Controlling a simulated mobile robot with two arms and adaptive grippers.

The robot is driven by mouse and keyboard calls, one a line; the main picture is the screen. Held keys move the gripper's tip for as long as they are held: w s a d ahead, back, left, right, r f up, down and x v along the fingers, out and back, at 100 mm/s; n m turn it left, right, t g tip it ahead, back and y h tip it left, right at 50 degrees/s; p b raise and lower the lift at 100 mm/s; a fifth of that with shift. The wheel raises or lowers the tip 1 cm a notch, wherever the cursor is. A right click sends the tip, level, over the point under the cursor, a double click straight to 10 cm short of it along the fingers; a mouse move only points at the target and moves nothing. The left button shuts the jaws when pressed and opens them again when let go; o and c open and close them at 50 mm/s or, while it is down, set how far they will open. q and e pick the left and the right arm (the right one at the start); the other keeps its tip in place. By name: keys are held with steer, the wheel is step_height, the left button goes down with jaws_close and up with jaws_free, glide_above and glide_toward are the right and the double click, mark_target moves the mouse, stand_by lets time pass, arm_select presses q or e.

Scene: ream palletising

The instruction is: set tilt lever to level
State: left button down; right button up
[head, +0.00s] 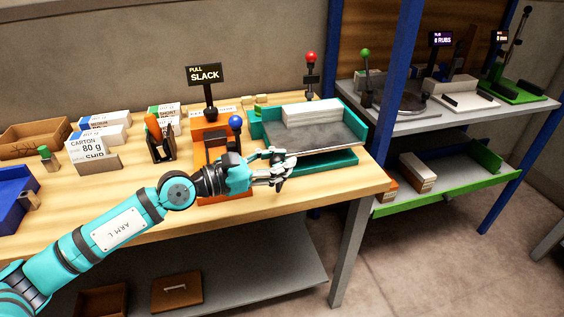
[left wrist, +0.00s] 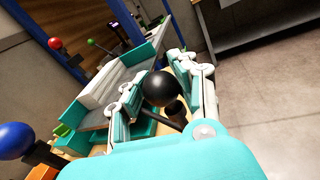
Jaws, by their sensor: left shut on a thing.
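My left gripper (head: 276,168) is at the front left corner of a teal tray (head: 356,128), above the wooden table. In the left wrist view its fingers lie on both sides of a black ball knob (left wrist: 160,87) on a dark rod, and it is shut on this knob. The knob appears to be the tilt lever's; in the head view the gripper hides it. The tray has a grey bed, looks tilted above a teal base (head: 335,160), and carries a white paper stack (head: 312,113). My right gripper is in neither view.
A blue-knobbed lever (head: 236,122) stands on an orange unit beside my left wrist, under a "PULL SLACK" sign (head: 204,74). A red-knobbed lever (head: 312,58) stands behind the tray. Cartons (head: 88,150) and a blue bin (head: 12,200) fill the table's left. A blue-posted rack stands right.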

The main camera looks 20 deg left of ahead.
arm_select(q)
steer(key=c, duration=1.4)
jaws_free()
steer(key=shift+s+f, duration=0.15)
steer(key=shift+f, duration=0.2)
steer(key=o, duration=0.5)
steer(key=shift+s+a+r, duration=0.15)
steer(key=shift+s+a, duration=0.05)
steer(key=shift+a, duration=0.2)
steer(key=shift+w+d, duration=0.15)
steer(key=shift+d, duration=0.1)
steer(key=shift+v, duration=6.1)
